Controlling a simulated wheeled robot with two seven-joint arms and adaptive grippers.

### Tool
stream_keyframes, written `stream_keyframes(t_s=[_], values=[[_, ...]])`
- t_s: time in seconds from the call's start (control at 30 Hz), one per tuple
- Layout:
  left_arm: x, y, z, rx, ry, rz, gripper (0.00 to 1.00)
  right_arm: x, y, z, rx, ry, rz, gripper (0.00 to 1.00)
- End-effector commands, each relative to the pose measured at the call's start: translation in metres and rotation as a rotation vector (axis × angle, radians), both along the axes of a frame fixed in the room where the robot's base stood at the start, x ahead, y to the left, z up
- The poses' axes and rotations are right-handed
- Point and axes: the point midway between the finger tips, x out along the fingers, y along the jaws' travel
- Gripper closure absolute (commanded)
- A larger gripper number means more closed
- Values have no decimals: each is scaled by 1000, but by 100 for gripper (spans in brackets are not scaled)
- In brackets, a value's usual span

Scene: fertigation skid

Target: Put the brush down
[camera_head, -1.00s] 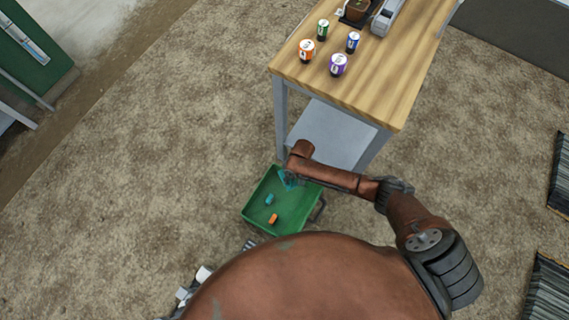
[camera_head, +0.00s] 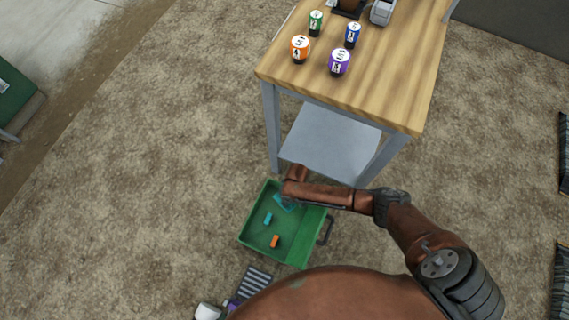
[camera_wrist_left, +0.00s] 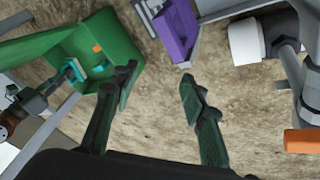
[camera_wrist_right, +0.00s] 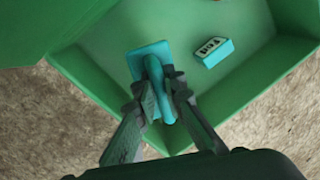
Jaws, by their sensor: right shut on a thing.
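The teal brush (camera_wrist_right: 150,60) is between the fingers of my right gripper (camera_wrist_right: 165,90), which is shut on it. Its flat part is over the floor of the green tray (camera_head: 258,228); I cannot tell whether it touches. In the head view the brush (camera_head: 285,204) shows just below the end of my right arm, inside the tray's upper part. My left gripper (camera_wrist_left: 158,82) is open and empty, above the ground to the right of the tray in the left wrist view.
A teal labelled block (camera_wrist_right: 213,53) and an orange block (camera_head: 275,241) lie in the tray. A wooden-topped table (camera_head: 385,90) stands beyond it, with several coloured cans. A purple object (camera_wrist_left: 177,32) and a white cylinder (camera_wrist_left: 246,42) are near my left gripper. Ground left of the tray is clear.

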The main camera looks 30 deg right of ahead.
Motion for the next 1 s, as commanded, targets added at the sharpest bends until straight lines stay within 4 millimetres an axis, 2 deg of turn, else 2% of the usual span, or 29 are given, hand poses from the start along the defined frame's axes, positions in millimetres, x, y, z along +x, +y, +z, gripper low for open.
stream_keyframes(t_s=[0.13, 0.27, 0.43, 0.97, 1.0], values=[[5, -4, -8, -11, -28, 6, 60, 0, 0, -9, 0, 0, 0, 100], [13, -10, -24, -31, -86, 22, 60, -1, 0, -27, -1, 3, 0, 100], [15, -3, -42, -11, -147, 22, 60, 0, 0, -42, -1, 2, 0, 100], [17, 0, -46, -4, -183, 24, 60, 1, 0, -48, 0, -1, -1, 100], [17, 0, -45, -4, -184, 23, 60, 1, 0, -47, 0, -2, 0, 88]])
